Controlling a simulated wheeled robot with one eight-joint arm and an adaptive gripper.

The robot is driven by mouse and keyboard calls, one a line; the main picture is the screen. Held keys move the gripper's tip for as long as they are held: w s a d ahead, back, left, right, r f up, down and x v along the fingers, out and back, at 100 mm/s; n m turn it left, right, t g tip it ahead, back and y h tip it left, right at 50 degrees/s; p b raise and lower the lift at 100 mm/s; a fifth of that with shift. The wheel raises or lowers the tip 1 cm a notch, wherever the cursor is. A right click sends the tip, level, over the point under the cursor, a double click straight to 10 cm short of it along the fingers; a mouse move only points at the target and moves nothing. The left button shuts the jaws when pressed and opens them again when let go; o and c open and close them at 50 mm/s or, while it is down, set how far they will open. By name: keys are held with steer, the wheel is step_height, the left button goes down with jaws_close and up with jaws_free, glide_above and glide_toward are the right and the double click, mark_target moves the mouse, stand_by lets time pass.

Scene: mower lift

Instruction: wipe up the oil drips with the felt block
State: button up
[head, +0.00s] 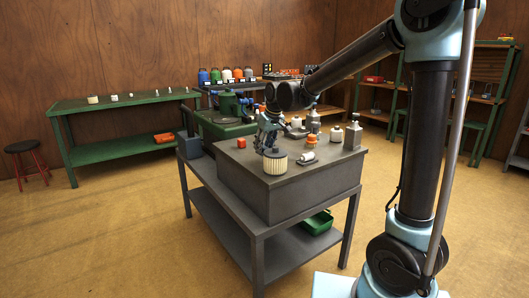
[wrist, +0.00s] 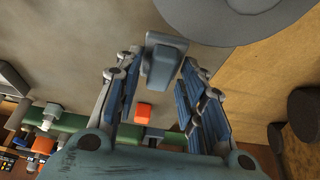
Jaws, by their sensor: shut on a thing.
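My gripper (head: 268,130) is over the left front part of the grey raised bench top (head: 232,166) in the head view. In the wrist view my gripper (wrist: 158,75) has its blue-padded fingers on either side of a grey-blue block (wrist: 161,68), which I take as the felt block, near the fingertips. The block lies between the fingers above or on the grey surface; I cannot tell which. In the head view my gripper hides most of it. I cannot make out any oil drips in either view.
A ribbed cream cylinder (head: 275,164) stands close in front of my gripper. A red cube (head: 241,143) lies to its left. A white roll (head: 307,157), an orange-based item (head: 311,141) and a grey canister (head: 352,137) stand to the right. A green bin (head: 318,222) is below.

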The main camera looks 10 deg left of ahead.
step_height(320, 180, up, 3)
steer(key=shift+s+a+r, duration=0.1)
steer(key=shift+s+a, duration=0.05)
steer(key=shift+r, duration=0.8)
